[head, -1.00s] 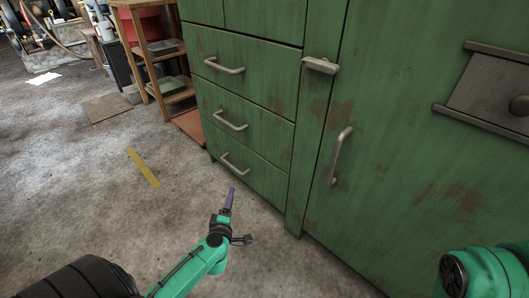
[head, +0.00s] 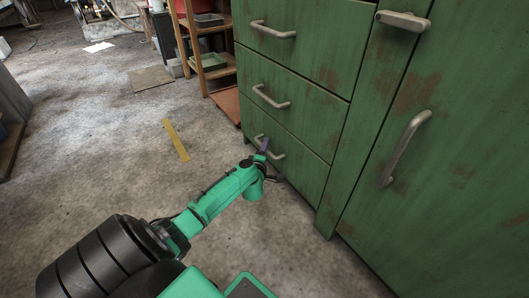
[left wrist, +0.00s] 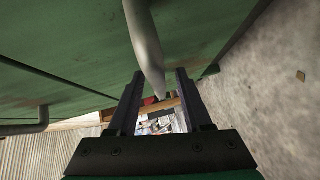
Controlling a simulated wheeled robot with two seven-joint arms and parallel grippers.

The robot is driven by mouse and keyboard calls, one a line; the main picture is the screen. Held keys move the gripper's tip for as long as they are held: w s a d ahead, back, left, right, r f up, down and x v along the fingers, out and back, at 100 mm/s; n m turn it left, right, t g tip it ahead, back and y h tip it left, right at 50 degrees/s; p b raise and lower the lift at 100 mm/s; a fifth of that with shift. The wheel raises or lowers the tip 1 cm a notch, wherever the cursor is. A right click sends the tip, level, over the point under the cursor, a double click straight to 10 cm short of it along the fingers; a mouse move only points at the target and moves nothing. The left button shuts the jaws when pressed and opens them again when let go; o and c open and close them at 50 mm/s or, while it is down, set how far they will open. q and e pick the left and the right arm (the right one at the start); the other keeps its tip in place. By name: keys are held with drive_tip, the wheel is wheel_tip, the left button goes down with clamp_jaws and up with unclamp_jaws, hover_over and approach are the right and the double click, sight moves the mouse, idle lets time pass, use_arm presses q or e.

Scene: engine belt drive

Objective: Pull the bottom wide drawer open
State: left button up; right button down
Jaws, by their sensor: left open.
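The bottom wide drawer (head: 300,179) is the lowest of the green cabinet's stacked drawers and is closed. Its grey bar handle (head: 277,154) is partly hidden behind my left gripper (head: 264,146), which is right at it. In the left wrist view, my left gripper (left wrist: 157,78) is open, its two dark fingers spread. A grey handle bar (left wrist: 146,42) runs from the top edge down into the gap between the fingers. I cannot tell whether a finger touches it. My right gripper is out of view.
The middle drawer's handle (head: 271,97) is above, and the tall cabinet door's handle (head: 404,149) is to the right. A wooden shelf (head: 205,66) stands beyond the cabinet's left side. A yellow strip (head: 176,140) lies on the concrete floor, which is otherwise mostly clear before the drawers.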

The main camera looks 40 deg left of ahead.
use_arm(q)
clamp_jaws()
drive_tip(key=shift+d, duration=0.1)
idle(1.2)
